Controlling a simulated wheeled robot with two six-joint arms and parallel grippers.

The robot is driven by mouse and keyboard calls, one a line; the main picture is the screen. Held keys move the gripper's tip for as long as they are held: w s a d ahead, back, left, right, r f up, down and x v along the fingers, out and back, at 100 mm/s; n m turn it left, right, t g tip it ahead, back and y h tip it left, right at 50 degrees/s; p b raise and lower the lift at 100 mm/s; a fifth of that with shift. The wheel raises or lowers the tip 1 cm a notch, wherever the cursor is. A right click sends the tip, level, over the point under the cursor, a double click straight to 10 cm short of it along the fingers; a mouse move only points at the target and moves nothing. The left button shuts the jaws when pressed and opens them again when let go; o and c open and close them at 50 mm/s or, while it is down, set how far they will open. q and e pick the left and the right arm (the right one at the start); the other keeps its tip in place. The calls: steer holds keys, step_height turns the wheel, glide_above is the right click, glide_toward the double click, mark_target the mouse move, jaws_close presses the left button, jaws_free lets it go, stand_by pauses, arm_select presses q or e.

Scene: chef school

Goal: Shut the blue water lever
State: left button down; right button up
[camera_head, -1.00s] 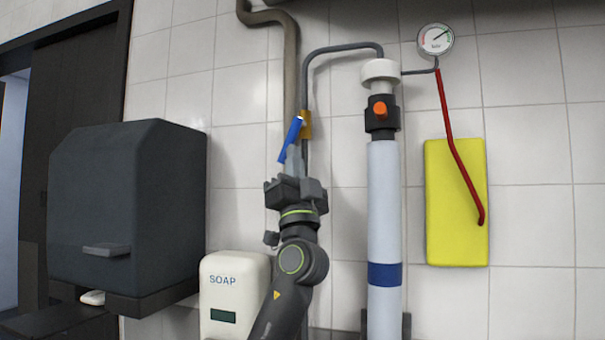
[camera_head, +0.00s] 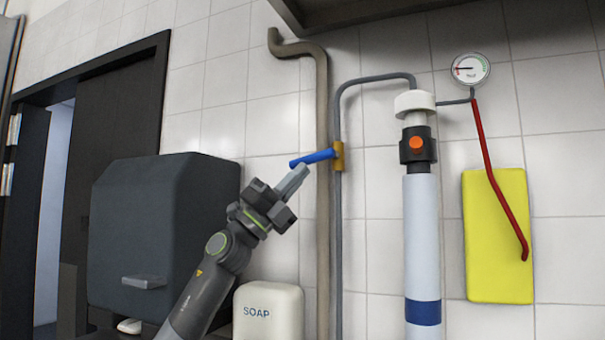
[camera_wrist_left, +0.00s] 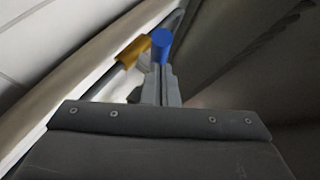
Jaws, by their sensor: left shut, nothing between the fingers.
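The blue water lever (camera_head: 314,158) sits on a brass valve (camera_head: 339,156) on the thin grey pipe. It points left from the valve, close to level and across the pipe. My left gripper (camera_head: 304,170) is shut and empty, with its fingertips just below the lever. In the left wrist view the lever's blue end (camera_wrist_left: 161,42) shows right at the closed fingertips (camera_wrist_left: 160,72), with the brass valve (camera_wrist_left: 131,53) behind it to the left. I cannot tell whether the fingers touch the lever. My right gripper is not in view.
A thick beige pipe (camera_head: 322,110) runs beside the valve. A white filter column (camera_head: 420,230), a pressure gauge (camera_head: 471,69) and a yellow panel (camera_head: 497,235) are to the right. A dark dispenser (camera_head: 160,235) and a soap dispenser (camera_head: 268,312) are at lower left.

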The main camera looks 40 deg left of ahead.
arm_select(q)
steer(key=b+v, duration=0.7)
steer(key=shift+f, duration=0.35)
stand_by(0.8)
